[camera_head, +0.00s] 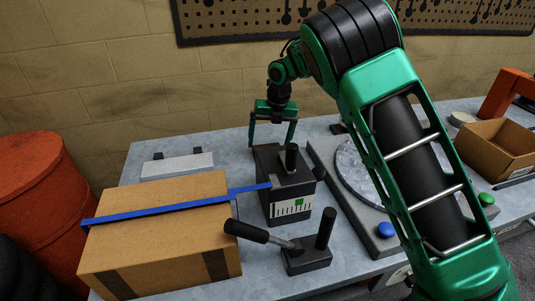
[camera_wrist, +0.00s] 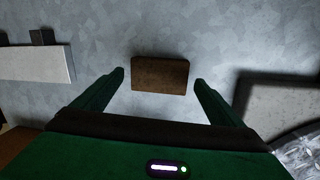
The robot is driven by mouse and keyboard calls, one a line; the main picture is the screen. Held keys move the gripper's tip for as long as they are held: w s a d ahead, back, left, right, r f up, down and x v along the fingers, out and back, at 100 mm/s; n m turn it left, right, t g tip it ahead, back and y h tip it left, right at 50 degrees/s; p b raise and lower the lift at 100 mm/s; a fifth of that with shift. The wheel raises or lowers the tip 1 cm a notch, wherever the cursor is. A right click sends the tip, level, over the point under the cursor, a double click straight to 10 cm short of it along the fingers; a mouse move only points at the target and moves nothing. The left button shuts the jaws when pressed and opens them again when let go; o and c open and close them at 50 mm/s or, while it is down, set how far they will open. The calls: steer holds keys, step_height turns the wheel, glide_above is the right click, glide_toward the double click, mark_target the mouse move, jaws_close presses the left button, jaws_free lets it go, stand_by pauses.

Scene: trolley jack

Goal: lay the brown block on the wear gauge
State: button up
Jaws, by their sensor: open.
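The brown block (camera_wrist: 160,74) lies flat on the grey bench top in the wrist view, with its long side across the picture. My gripper (camera_wrist: 159,78) is open, with one finger to each side of the block and a gap at both ends. In the head view my gripper (camera_head: 271,143) points down behind a black box, which hides most of the block's place. A pale flat slab with two dark tabs at its back edge (camera_head: 177,166) lies to the left; it looks like the wear gauge, though no label shows. It also appears in the wrist view (camera_wrist: 38,63).
Bare bench separates slab and block.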

steer(key=f, duration=0.3)
steer(key=shift+a, duration=0.2)
steer(key=shift+w, duration=0.1)
steer(key=c, duration=1)
steer(key=shift+o, duration=0.2)
